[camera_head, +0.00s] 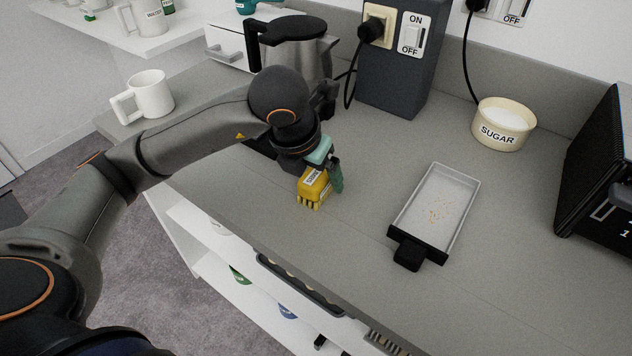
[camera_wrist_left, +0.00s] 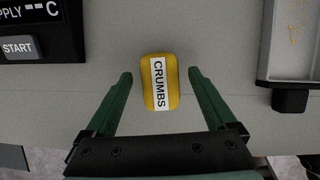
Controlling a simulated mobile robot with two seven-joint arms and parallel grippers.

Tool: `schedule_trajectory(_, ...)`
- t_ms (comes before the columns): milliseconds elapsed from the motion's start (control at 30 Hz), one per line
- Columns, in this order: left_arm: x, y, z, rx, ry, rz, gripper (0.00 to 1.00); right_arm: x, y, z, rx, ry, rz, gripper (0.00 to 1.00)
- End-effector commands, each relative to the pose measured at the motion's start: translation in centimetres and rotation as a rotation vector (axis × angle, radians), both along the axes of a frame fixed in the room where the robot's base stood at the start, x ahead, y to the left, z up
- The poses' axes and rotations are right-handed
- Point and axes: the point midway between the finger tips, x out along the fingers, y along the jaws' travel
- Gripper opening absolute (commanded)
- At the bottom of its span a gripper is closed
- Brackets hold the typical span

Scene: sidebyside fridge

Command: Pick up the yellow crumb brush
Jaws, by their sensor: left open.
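The yellow crumb brush (camera_head: 314,187) stands on the grey counter with its bristles down, left of the crumb tray. In the left wrist view the brush (camera_wrist_left: 173,84) shows its white label reading CRUMBS and sits between the fingertips, with a gap on each side. My left gripper (camera_head: 327,172) is at the brush from above, with its green fingers open; in the left wrist view the gripper (camera_wrist_left: 160,76) has one finger on each side of the brush. The far finger is partly hidden in the head view. My right gripper is not in view.
A crumb tray (camera_head: 436,208) with a black handle and crumbs lies right of the brush. A sugar bowl (camera_head: 503,125), a black appliance (camera_head: 598,165) and a dark switch box (camera_head: 398,62) stand further back. A white mug (camera_head: 150,95) and a kettle (camera_head: 291,48) are left. The counter's front edge is near.

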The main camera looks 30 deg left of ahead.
Motion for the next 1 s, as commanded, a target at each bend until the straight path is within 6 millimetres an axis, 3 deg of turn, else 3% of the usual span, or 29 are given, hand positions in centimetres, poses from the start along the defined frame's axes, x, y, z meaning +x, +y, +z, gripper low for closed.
schedule_trajectory(267,0.15,-0.02,-0.29,0.0,-0.001,0.0,0.9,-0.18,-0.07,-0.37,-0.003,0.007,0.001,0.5)
schedule_trajectory(1000,0.15,-0.02,-0.25,0.0,-0.001,0.0,0.07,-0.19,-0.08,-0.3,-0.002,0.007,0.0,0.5)
